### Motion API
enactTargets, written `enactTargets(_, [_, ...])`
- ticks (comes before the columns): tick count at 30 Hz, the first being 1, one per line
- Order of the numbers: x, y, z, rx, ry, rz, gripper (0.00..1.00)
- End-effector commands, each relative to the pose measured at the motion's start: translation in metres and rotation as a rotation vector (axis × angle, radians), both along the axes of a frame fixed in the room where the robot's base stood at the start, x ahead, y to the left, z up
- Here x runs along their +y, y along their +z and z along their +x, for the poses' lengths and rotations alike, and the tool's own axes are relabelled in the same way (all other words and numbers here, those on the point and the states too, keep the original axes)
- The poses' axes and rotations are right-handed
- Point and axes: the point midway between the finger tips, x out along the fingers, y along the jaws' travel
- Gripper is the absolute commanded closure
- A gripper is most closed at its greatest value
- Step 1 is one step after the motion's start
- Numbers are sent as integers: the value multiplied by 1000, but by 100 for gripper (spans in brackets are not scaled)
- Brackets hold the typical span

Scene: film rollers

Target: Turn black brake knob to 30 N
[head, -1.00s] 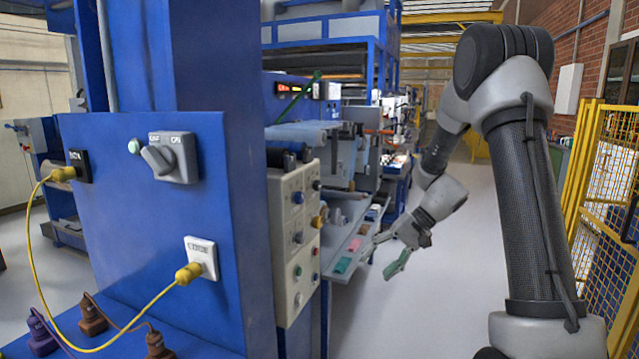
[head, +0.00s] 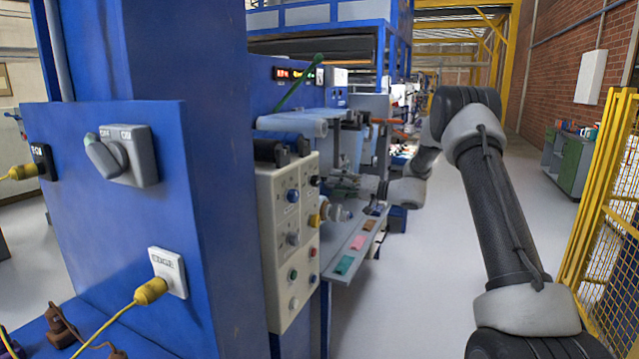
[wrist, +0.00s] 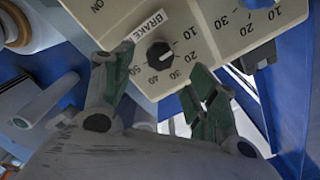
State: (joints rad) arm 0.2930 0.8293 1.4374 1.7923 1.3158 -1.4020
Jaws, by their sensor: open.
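The black brake knob (wrist: 160,54) shows in the wrist view on a beige panel (wrist: 223,18), beside a "BRAKE" label (wrist: 146,25). Its printed scale runs from 10 to 50, seen rotated; I cannot tell clearly where its pointer stands. My gripper (wrist: 158,62) is open, its two green fingers on either side of the knob in the picture. Nothing is between them, and contact with the knob cannot be seen.
A second dial (wrist: 257,3) is partly cut off at the wrist view's top. A grey shelf (head: 352,248) with coloured pieces lies below my gripper in the head view. A yellow fence (head: 598,200) stands at right; the grey floor between is clear.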

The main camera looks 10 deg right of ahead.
Motion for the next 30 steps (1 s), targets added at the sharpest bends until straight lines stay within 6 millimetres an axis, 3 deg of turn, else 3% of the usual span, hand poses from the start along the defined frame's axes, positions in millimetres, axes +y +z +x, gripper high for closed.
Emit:
enactTargets(6, [32,-1,22,2,4,1,42])
enactTargets(12, [50,-1,35,3,2,1,42])
enactTargets(22, [54,-1,38,4,0,1,42])
enactTargets(30, [53,-1,38,4,1,1,88])
